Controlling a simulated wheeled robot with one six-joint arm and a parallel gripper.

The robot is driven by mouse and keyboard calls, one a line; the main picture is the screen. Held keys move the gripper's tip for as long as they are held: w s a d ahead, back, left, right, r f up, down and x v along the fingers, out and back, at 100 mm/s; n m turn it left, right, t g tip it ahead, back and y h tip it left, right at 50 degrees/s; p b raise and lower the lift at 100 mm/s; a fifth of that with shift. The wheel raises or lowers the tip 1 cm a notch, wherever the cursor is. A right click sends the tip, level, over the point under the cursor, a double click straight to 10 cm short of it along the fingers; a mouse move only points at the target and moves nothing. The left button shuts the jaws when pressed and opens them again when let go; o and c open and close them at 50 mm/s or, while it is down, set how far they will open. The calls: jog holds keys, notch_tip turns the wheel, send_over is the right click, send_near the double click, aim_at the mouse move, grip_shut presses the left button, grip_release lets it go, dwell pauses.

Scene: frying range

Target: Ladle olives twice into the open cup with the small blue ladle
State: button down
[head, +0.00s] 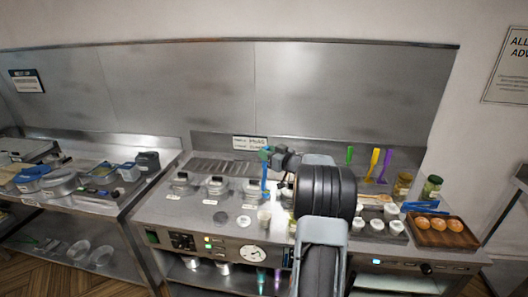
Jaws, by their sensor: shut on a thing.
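My gripper (273,154) is shut on the small blue ladle (265,176) above the middle of the steel counter. The ladle hangs about upright, handle at the top. Its bowl is too small to make out, and so is anything in it. A pale open-looking cup (264,218) stands near the counter's front edge, just below the ladle in the picture. I cannot tell what is in the cup. My arm hides part of the counter to the right of it. I cannot make out the olives with certainty.
Several lidded pots (216,186) line the counter to the left. Green, yellow (373,163) and purple utensils stand behind at the right. Several white cups (376,225), two jars (432,187) and a wooden tray (422,240) of orange round things are at the right.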

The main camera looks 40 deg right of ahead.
jog(key=shift+d+f, duration=0.1)
jog(key=shift+f, duration=0.7)
notch_tip(320, 180, down, 5)
jog(key=shift+r, duration=0.1)
jog(key=a+f+n+g+h+b, duration=0.1)
jog(key=a+f+n+b, duration=0.25)
jog(key=a, duration=0.35)
jog(key=a+f+n+h+b, duration=0.1)
jog(key=a+f+n+b, duration=0.1)
jog(key=a+n+b, duration=0.4)
jog(key=s+a+f+n+h+b, duration=0.1)
jog(key=a+f+n+b, duration=0.4)
jog(key=f+b, duration=0.6)
jog(key=a+b, duration=0.1)
jog(key=b, duration=0.7)
jog(key=shift+a+f+b, duration=0.25)
jog(key=shift+a+b, duration=0.05)
jog(key=shift+s+n, duration=0.1)
jog(key=shift+n, duration=0.25)
jog(key=shift+r, duration=0.1)
